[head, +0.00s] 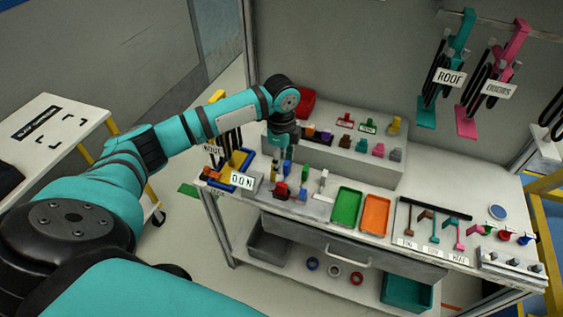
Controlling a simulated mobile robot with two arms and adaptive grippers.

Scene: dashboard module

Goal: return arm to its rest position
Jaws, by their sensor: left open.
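My left arm reaches from the lower left across to the workbench (333,258). My left gripper (282,162) points down over the left part of the bench, above a group of small coloured pieces. It is open, and I see nothing held in it. The fingertips are small and dark here, and I cannot tell whether they touch the pieces below. A red piece (281,190) and a blue piece (304,193) stand close under and beside it. My right gripper is not in view.
A green tray (346,206) and an orange tray (376,214) lie right of the gripper. A raised shelf (345,157) with small parts stands behind. Labelled hangers (450,77) hang at upper right.

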